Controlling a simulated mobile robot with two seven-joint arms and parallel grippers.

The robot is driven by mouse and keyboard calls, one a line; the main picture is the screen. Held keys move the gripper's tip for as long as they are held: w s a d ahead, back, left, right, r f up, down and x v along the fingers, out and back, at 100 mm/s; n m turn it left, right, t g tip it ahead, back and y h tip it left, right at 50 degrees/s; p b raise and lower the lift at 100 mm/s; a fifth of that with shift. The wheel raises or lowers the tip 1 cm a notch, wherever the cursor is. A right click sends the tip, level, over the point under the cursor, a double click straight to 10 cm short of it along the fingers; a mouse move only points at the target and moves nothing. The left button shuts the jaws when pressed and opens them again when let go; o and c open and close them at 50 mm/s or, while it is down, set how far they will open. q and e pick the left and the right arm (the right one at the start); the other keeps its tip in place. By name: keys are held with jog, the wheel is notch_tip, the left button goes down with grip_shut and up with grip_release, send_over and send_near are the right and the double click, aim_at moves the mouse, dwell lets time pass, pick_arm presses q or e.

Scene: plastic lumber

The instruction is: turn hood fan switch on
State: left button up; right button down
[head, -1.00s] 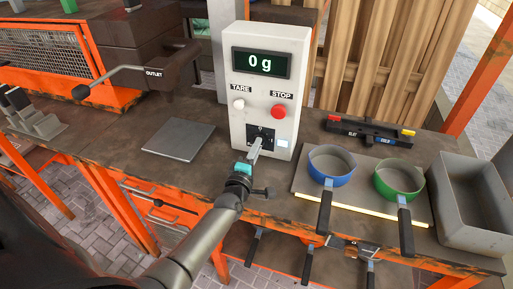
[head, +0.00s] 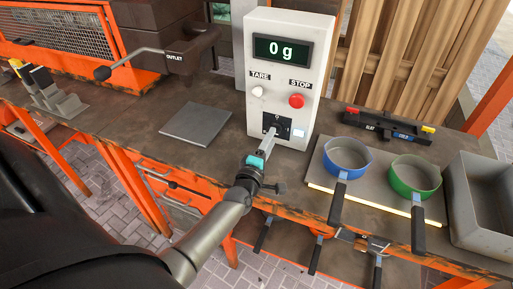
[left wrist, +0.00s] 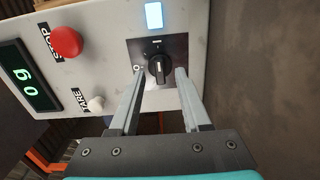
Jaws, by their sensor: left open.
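The control box (head: 283,20) stands on the bench with a display reading 0 g, a white TARE button and a red STOP button. A black rotary switch (left wrist: 159,68) sits on a dark plate low on the box's front, beside a small lit white square (left wrist: 153,15). My left gripper (head: 271,136) is at this switch in the head view. In the left wrist view its two fingers (left wrist: 155,88) are open, one on each side of the knob, with gaps showing. Whether they touch it cannot be told. My right gripper is not in view.
A flat grey plate (head: 196,124) lies left of the box. A blue pan (head: 347,168) and a green pan (head: 414,188) sit on a board to the right, near a grey bin (head: 482,245). An OUTLET lever (head: 130,58) stands at the back left.

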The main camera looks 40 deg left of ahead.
pick_arm(q)
jog(key=p+v, duration=0.1)
jog(key=v, duration=1.2)
jog(key=shift+d, duration=0.1)
jog(key=shift+d, duration=0.1)
